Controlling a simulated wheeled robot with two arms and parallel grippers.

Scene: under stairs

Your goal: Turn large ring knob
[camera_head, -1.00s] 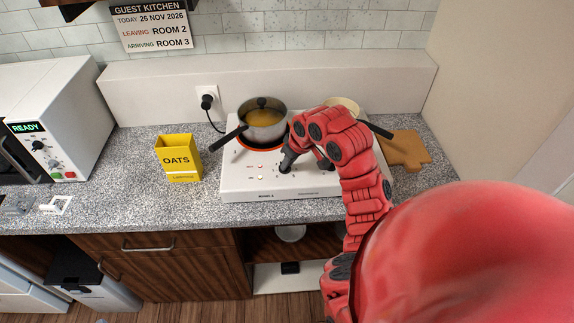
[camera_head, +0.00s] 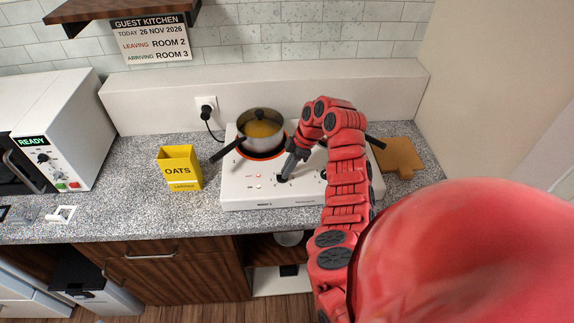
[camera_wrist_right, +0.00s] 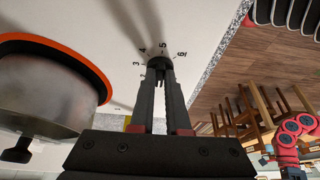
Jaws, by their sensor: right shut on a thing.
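The white two-ring hob (camera_head: 240,190) stands on the speckled counter. A large orange-edged ring (camera_head: 243,153) lies at its back left, under a steel pot (camera_head: 270,140) with a lid. My right gripper (camera_head: 284,176) points down at the front of the hob, shut on a dark knob (camera_head: 281,179). The right wrist view shows the fingertips (camera_wrist_right: 160,68) closed around the knob (camera_wrist_right: 160,61), with the printed numbers 2 to 6 around it. The fingers hide part of the knob. My left gripper is not in view.
A yellow oats box (camera_head: 180,168) stands left of the hob, and a white microwave (camera_head: 60,125) farther left. A wooden board (camera_head: 398,156) lies to the right. The pot's handle (camera_head: 228,149) juts left. My right arm hides the hob's right part.

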